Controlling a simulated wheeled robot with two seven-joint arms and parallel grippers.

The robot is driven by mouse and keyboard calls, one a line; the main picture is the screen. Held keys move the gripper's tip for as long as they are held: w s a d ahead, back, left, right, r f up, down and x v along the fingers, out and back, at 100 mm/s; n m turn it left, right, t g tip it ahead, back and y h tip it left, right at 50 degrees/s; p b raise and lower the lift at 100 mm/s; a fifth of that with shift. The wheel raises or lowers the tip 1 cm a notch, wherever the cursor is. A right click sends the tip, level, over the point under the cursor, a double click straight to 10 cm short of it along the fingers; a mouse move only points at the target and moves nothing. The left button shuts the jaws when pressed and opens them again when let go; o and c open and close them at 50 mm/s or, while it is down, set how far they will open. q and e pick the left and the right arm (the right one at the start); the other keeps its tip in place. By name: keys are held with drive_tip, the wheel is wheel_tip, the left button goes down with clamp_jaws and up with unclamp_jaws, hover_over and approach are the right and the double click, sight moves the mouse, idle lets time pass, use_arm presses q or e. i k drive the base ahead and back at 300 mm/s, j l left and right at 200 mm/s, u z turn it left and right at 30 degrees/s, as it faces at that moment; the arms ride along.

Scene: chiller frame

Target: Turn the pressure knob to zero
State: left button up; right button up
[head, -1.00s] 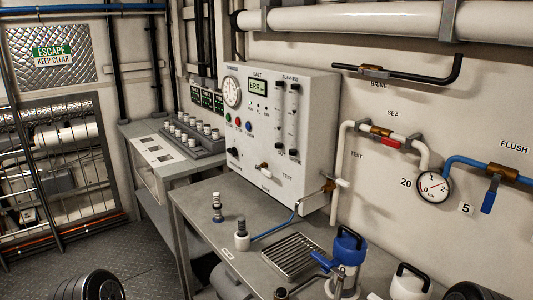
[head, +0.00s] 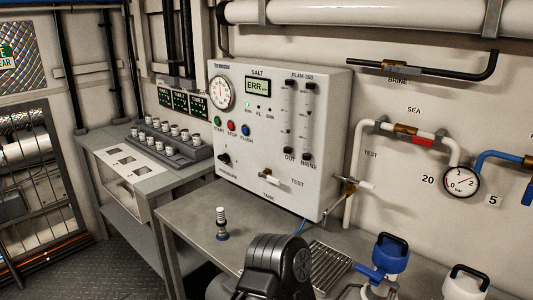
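The white control panel (head: 325,140) is mounted on the wall above the grey bench. The pressure knob (head: 225,158) is a small black knob low on the panel's left side, above the PRESSURE label. Its exact setting is too small to read. A dark, rounded part of one of my arms rises from the bottom middle, in front of the bench, apart from the knob; I cannot tell which arm. No gripper fingers show.
A small fitting (head: 221,223) stands on the bench (head: 185,215) below the panel. A blue-topped container (head: 390,255) and a white one (head: 466,284) are at lower right. A valve lever (head: 345,184) sticks out beside the panel. Space directly before the knob is clear.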

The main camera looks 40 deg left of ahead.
sight(225, 158)
drive_tip(key=k+j+z, duration=0.1)
drive_tip(key=j, duration=0.35)
drive_tip(key=k+j+z, duration=0.1)
drive_tip(key=j, duration=0.3)
drive_tip(key=k+j+z, duration=0.1)
drive_tip(key=j, duration=0.35)
drive_tip(key=k+j, duration=0.3)
drive_tip(key=k+j+z, duration=0.15)
drive_tip(key=j, duration=0.35)
drive_tip(key=k+j+z, duration=0.1)
drive_tip(key=j, duration=0.3)
drive_tip(key=k+j+z, duration=0.1)
drive_tip(key=k+j, duration=0.2)
